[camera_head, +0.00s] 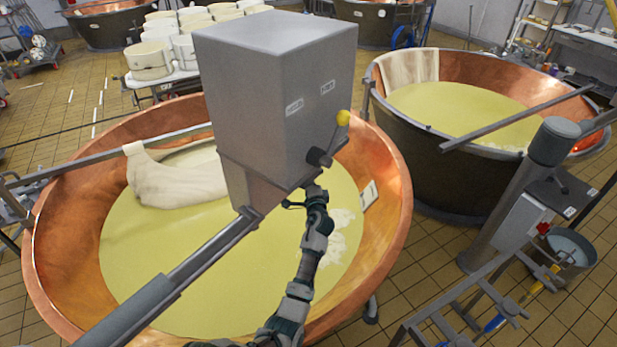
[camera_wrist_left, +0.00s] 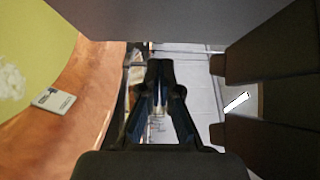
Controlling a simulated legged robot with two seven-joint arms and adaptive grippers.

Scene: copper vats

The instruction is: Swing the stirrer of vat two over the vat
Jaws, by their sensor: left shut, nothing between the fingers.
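The stirrer's grey box-shaped head (camera_head: 275,90) hangs over the near copper vat (camera_head: 385,190) on a grey boom (camera_head: 190,270) from the lower left. A handle with a yellow knob (camera_head: 343,118) sticks out from the box's right lower side. The vat holds pale yellow liquid with a white cloth (camera_head: 175,180) at its far left. My left gripper (camera_head: 312,190) is just below the handle base, close to the box; I cannot tell if it touches. In the left wrist view its fingers (camera_wrist_left: 160,70) are shut and empty, with grey surfaces close around. My right gripper is not in view.
A second copper vat (camera_head: 400,150) stands at right, with a bar (camera_head: 515,118) across it and a grey post (camera_head: 520,190) beside it. A metal frame (camera_head: 470,310) and bucket (camera_head: 570,250) are at lower right. A table with white tubs (camera_head: 150,60) stands behind.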

